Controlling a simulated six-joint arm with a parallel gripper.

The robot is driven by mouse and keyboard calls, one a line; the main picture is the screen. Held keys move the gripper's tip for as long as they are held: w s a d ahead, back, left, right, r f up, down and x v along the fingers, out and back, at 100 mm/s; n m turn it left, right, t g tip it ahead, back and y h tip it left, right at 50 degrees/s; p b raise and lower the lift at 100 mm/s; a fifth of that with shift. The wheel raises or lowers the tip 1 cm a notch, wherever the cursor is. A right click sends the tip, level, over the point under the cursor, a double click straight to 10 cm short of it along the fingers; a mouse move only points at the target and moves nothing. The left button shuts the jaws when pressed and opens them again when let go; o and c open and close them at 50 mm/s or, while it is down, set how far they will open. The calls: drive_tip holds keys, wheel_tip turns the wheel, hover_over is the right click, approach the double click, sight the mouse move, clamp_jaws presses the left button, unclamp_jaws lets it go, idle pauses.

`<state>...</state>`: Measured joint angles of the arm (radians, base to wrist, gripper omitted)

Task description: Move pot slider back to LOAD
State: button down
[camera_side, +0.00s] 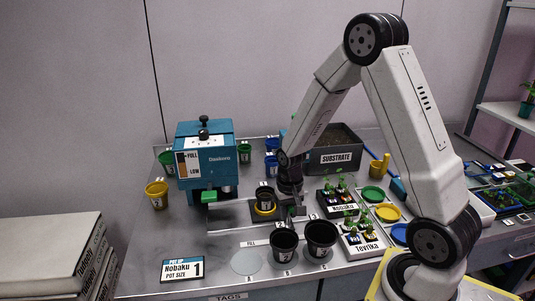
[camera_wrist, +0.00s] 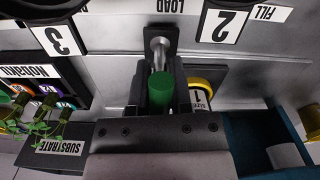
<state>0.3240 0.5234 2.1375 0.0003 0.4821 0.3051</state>
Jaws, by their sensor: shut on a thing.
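The pot slider is a dark plate (camera_side: 252,214) on a light rail in front of the blue dispenser. A black pot with a yellow ring (camera_side: 265,201) stands upright on it; the pot's label with a 1 shows in the wrist view (camera_wrist: 200,96). My gripper (camera_side: 293,208) is at the slider's right side. In the wrist view my gripper (camera_wrist: 161,80) is shut on the slider's green handle (camera_wrist: 162,93), which joins a metal rod (camera_wrist: 160,48). The handle lines up with the LOAD label (camera_wrist: 169,5); the FILL label (camera_wrist: 267,12) lies to the right.
The blue dispenser (camera_side: 205,155) stands behind the rail's left part. Two black pots (camera_side: 284,246) and (camera_side: 320,239) stand at the front. Plant trays (camera_side: 343,207) and the substrate bin (camera_side: 336,157) are to the right of my gripper. A round marked spot (camera_side: 246,263) is bare.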

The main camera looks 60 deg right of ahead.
drive_tip(key=shift+w+a, duration=0.35)
drive_tip(key=shift+w, duration=0.05)
drive_tip(key=c, duration=0.5)
unclamp_jaws()
drive_tip(key=shift+c, duration=0.2)
drive_tip(key=shift+r, duration=0.1)
wheel_tip(320, 180, up, 8)
drive_tip(key=shift+s, duration=0.1)
drive_tip(key=s+a+n+t, duration=0.1)
drive_tip(key=s+a+n, duration=0.1)
drive_tip(key=a, duration=0.1)
drive_tip(key=s+a+n, duration=0.2)
drive_tip(key=s+a, duration=0.1)
drive_tip(key=a, duration=0.1)
drive_tip(key=s+a+n+t, duration=0.1)
drive_tip(key=s+a+n, duration=0.1)
drive_tip(key=a+n, duration=0.1)
drive_tip(key=shift+s+a+t, duration=0.15)
drive_tip(key=shift+a+t, duration=0.15)
drive_tip(key=shift+a, duration=0.2)
